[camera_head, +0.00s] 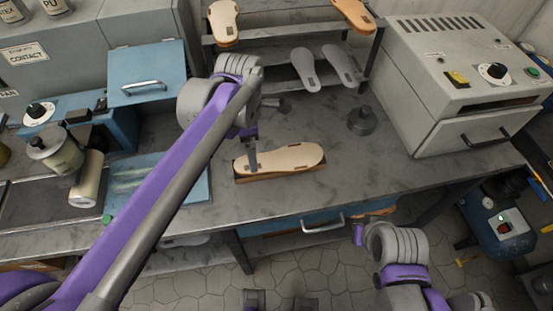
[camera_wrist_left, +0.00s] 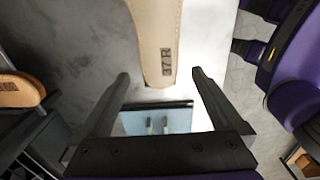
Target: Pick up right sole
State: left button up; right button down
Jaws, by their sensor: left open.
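A tan sole (camera_head: 280,158) lies on a brown, sole-shaped piece (camera_head: 285,174) on the grey workbench. In the left wrist view the sole (camera_wrist_left: 157,40) shows a dark mark ending in R near its narrow end. My left gripper (camera_head: 252,160) is at the sole's left end in the head view. In the left wrist view my left gripper (camera_wrist_left: 160,76) is open, with its fingers on either side of the narrow end and gaps beside it. My right gripper (camera_head: 358,235) is in front of the bench; its fingers are not clear.
A rack (camera_head: 285,80) behind holds grey soles (camera_head: 305,68) and orange-brown soles (camera_head: 223,22). A dark round weight (camera_head: 362,120) stands right of the sole, and a grey oven (camera_head: 460,95) farther right. A blue mat (camera_head: 190,190) lies to the left. Bare bench lies right of the sole.

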pick_arm(q)
notch_tip(320, 180, down, 5)
jog(key=shift+a+f, duration=0.1)
jog(key=c, duration=1.5)
jog(key=shift+c, duration=0.2)
jog(key=shift+r, duration=0.25)
